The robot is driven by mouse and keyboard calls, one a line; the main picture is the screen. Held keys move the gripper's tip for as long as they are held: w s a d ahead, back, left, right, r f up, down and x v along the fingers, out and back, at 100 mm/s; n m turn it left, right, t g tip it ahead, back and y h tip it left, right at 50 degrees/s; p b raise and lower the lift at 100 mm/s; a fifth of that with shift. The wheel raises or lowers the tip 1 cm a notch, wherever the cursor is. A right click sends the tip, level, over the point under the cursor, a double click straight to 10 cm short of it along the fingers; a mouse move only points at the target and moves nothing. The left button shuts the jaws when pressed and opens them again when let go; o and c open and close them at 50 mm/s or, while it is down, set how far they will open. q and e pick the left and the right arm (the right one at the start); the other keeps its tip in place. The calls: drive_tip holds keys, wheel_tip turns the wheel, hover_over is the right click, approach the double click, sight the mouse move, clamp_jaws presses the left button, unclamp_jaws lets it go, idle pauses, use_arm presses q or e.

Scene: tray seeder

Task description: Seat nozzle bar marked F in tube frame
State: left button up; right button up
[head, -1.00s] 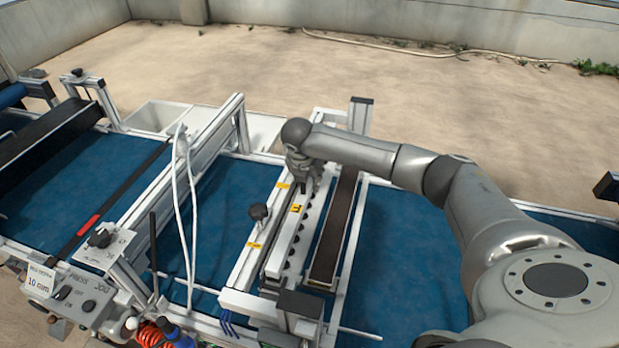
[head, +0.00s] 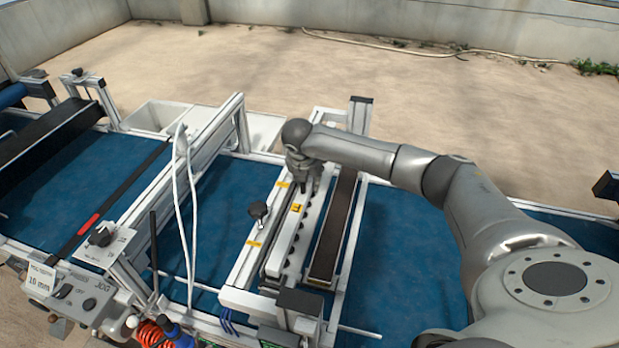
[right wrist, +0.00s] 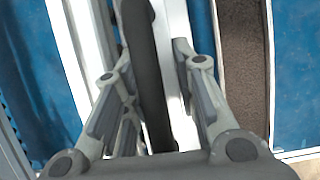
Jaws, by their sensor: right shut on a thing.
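The nozzle bar (head: 289,236) is pale with a row of dark nozzles along its side and a yellow F label (head: 296,208). It lies lengthwise along the tube frame (head: 247,250); whether it rests fully down in the frame I cannot tell. My right gripper (head: 309,188) is at the bar's far end, pointing down, shut on the bar. In the right wrist view its fingers (right wrist: 152,85) stand on either side of a dark rounded piece, with a pale strip beside it. My left gripper is not in view.
A black knob (head: 258,210) stands on the rail left of the bar. A long brown-filled trough (head: 333,225) lies close on its right. White cables (head: 187,200) hang further left. A control box (head: 75,290) is at lower left. Blue surface (head: 410,260) is clear on the right.

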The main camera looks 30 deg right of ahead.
drive_tip(key=shift+s+a+f, duration=0.1)
drive_tip(key=shift+s+f, duration=0.1)
drive_tip(key=shift+f, duration=0.2)
drive_tip(key=shift+s+f, duration=0.15)
drive_tip(key=shift+f, duration=0.1)
clamp_jaws()
drive_tip(key=shift+a+f, duration=0.1)
drive_tip(key=o, duration=1)
unclamp_jaws()
drive_tip(key=shift+o, duration=0.5)
